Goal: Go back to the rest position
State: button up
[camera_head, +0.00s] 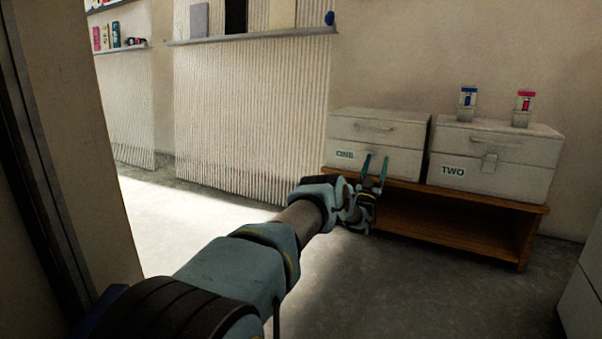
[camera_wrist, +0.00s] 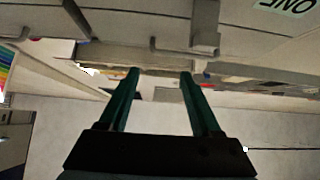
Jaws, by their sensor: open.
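My gripper (camera_head: 375,168) is open and empty, with two green fingers apart. In the head view my arm stretches forward to the right, and the fingers appear in front of the white box labelled ONE (camera_head: 398,160). The wrist view shows the two fingers of my gripper (camera_wrist: 160,74) with nothing between them. That view looks upside down, and part of the ONE label (camera_wrist: 288,6) shows at its top right. I cannot tell how far the fingertips are from the box.
A white box labelled TWO (camera_head: 520,160) stands right of box ONE on a low wooden bench (camera_head: 490,202). A blue-marked item (camera_head: 467,97) and a red-marked item (camera_head: 524,107) stand on box TWO. A wall shelf (camera_head: 250,36) is at the back. Open floor (camera_head: 190,220) lies left of the bench.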

jog(key=w+a+r+g+y+p, duration=0.1)
jog(key=w+r+g+y+p, duration=0.15)
jog(key=r, duration=0.25)
jog(key=w+a+r+g+y+p, duration=0.1)
jog(key=a+r+g+p, duration=0.15)
jog(key=r, duration=0.25)
jog(key=s+a+r+n+g+y+p, duration=0.1)
jog(key=s+a+r+g+y+p, duration=0.4)
jog(key=s+a, duration=0.35)
jog(key=s+a+r+n+g+y+p, duration=0.1)
jog(key=s+a+g+p, duration=0.45)
jog(key=s, duration=0.85)
jog(key=s+a+r+n+g+y, duration=0.1)
jog(key=s+a+g+y, duration=0.1)
jog(key=s+a, duration=0.9)
jog(key=s+a+r+n+g+y+p, duration=0.1)
jog(key=s+a+g+p, duration=0.3)
jog(key=s, duration=1.2)
notch_tip(320, 180, up, 38)
jog(key=p, duration=3.7)
jog(key=shift+s+a, duration=0.4)
jog(key=shift+g, duration=0.25)
